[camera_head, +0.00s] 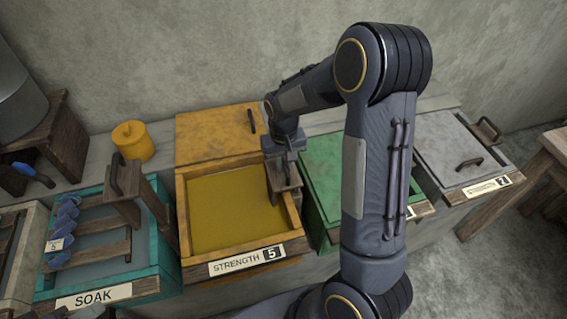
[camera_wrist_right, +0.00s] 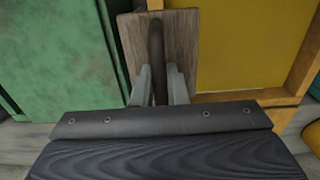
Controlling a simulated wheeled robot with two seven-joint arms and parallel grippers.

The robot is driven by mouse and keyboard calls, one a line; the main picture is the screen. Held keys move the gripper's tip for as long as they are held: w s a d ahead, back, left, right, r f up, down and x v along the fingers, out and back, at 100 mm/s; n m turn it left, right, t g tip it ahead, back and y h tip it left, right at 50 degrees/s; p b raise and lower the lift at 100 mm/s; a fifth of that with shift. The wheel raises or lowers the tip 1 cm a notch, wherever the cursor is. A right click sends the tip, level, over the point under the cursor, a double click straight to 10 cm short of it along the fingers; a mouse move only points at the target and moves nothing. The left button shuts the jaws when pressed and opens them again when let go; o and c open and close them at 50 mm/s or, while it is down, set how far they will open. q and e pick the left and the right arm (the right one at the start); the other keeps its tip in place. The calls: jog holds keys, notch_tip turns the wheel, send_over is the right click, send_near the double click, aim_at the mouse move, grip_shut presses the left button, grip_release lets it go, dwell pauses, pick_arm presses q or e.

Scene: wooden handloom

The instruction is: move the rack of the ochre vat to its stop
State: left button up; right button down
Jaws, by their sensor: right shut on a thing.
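The ochre vat (camera_head: 181,225) stands in the middle of the row with yellow-brown liquid in it and a STRENGTH 5 label (camera_head: 247,259) on its front. Its wooden rack post (camera_head: 292,179) is at the vat's right side, partly behind my right gripper (camera_head: 281,166). In the right wrist view the fingers (camera_wrist_right: 160,87) are shut on the dark upright handle (camera_wrist_right: 156,45) of the wooden rack (camera_wrist_right: 181,42). The rest of the rack is hidden, and its stop cannot be made out. My left gripper is not in view.
The green vat (camera_head: 317,183) is close on the right, partly behind my arm. The teal SOAK vat (camera_head: 92,296) with its own wooden rack (camera_head: 122,205) is on the left. An ochre lid (camera_head: 215,135) and ochre jar (camera_head: 133,142) are behind. A grey vat (camera_head: 452,150) stands far right.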

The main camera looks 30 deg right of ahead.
notch_tip(320, 180, up, 12)
jog(key=p, duration=0.9)
jog(key=shift+w+r, duration=0.15)
jog(key=shift+r, duration=0.05)
jog(key=shift+c, duration=1)
grip_release()
notch_tip(320, 180, up, 7)
jog(key=p, duration=0.4)
jog(key=shift+p, duration=0.4)
